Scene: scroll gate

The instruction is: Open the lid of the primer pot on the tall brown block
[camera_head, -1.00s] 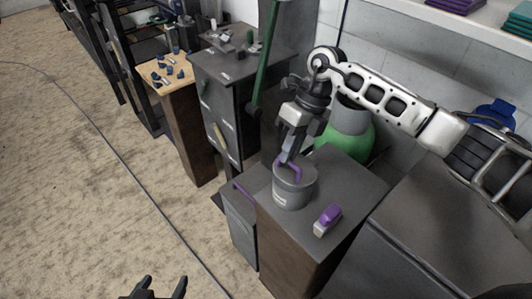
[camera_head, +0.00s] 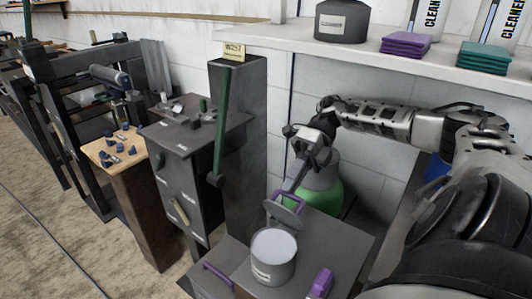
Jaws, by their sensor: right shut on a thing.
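The primer pot (camera_head: 273,262) is a grey cylinder with a white label, upright on the grey top of the tall brown block (camera_head: 338,240). Its mouth is uncovered and a pale grey-blue surface shows inside. The grey round lid (camera_head: 289,216) with a purple loop handle (camera_head: 274,205) is off the mouth, just behind and above the pot's far rim. My right gripper (camera_head: 284,194) is shut on the lid's handle from above. Whether the lid still touches the rim, I cannot tell. My left gripper is not in view.
A purple-topped small object (camera_head: 321,283) lies on the block right of the pot. A green and grey vessel (camera_head: 318,187) stands behind the block. A dark cabinet with a green lever (camera_head: 222,125) is to the left. A shelf (camera_head: 390,62) runs above.

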